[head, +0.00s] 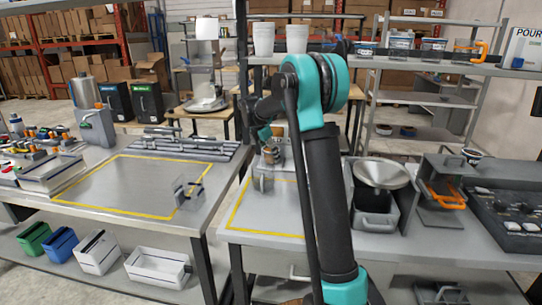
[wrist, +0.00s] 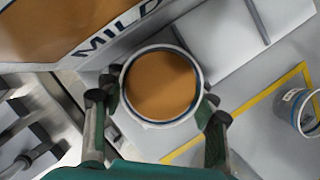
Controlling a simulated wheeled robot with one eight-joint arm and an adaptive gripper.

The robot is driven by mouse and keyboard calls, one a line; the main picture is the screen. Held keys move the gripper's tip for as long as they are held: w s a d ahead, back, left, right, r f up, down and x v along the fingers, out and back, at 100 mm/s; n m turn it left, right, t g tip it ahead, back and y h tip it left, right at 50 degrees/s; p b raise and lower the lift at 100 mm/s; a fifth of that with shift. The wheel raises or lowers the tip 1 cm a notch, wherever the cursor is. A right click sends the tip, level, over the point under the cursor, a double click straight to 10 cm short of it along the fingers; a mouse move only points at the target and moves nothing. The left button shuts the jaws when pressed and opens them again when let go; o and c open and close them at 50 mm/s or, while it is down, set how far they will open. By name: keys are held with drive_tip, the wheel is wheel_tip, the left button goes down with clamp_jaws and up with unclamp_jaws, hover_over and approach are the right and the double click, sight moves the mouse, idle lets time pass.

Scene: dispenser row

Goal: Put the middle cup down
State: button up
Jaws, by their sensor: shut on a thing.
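A round cup (wrist: 162,88) with a pale rim and a brown, filled-looking inside sits between the two fingers of my gripper (wrist: 163,103) in the wrist view. The fingers are shut on it from both sides, and I look down into it. I cannot tell from this angle whether its base touches the surface. In the head view my arm hides most of the gripper and the cup. A second cup (wrist: 299,112) stands at the right edge of the wrist view, apart from my gripper and by the yellow line.
A brown panel (wrist: 50,25) lettered "MILD" is close to the held cup. In the head view, a grey funnel (head: 381,174) and an orange-handled unit (head: 443,192) stand right of my arm. The yellow-outlined area (head: 130,185) on the left table is mostly clear.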

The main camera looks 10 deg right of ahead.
drive_tip(key=shift+f, duration=0.2)
drive_tip(key=o, duration=1.4)
drive_tip(key=v, duration=1.2)
drive_tip(key=shift+r, duration=0.15)
drive_tip(key=shift+s, duration=0.15)
